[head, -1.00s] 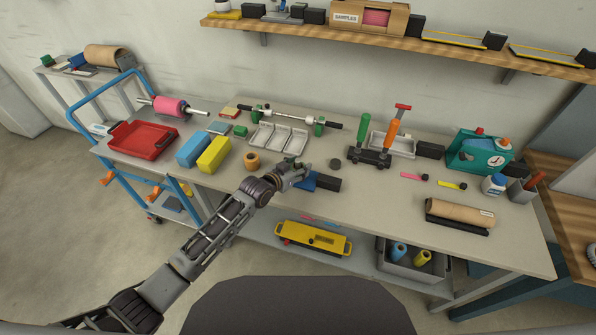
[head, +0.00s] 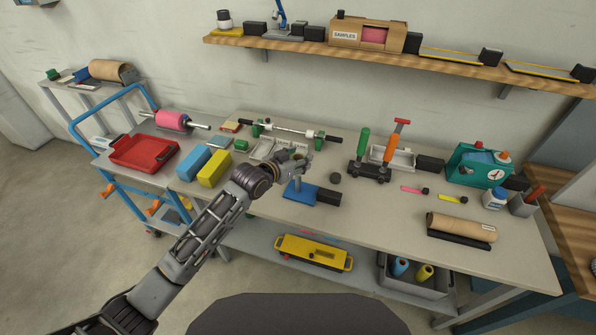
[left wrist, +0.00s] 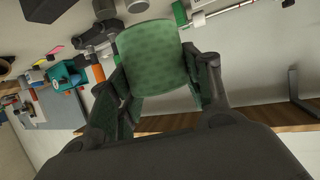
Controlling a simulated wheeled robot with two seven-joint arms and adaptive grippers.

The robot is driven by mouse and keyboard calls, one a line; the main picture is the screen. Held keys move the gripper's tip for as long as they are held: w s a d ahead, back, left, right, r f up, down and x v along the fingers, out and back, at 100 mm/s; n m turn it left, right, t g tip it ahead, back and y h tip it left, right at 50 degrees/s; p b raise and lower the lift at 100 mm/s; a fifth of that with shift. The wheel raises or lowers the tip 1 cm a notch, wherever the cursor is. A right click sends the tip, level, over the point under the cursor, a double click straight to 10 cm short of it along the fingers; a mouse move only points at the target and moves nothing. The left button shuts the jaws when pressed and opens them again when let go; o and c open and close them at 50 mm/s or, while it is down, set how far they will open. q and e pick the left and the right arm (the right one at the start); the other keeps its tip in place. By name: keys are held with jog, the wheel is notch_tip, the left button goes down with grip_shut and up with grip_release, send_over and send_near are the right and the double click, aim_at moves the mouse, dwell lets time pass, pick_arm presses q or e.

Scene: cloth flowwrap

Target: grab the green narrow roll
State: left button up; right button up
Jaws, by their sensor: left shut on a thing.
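The green narrow roll (left wrist: 152,57) fills the gap between my left gripper's fingers in the left wrist view. Its curved green side has a faint pattern. My left gripper (head: 297,160) is shut on it, above the blue stand (head: 312,193) in the head view. The stand's upright grey post shows just below the gripper. In the head view I cannot make out the roll clearly at the fingers. My right gripper is not in view.
Blue (head: 194,163) and yellow (head: 214,168) blocks lie left of my arm. A bar with green supports (head: 290,131) and a compartment tray lie behind the gripper. A tool rack (head: 368,172) stands to the right. The table's front right is mostly clear, apart from a brown roll (head: 461,227).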

pick_arm(q)
notch_tip(320, 180, up, 7)
dwell(0.4)
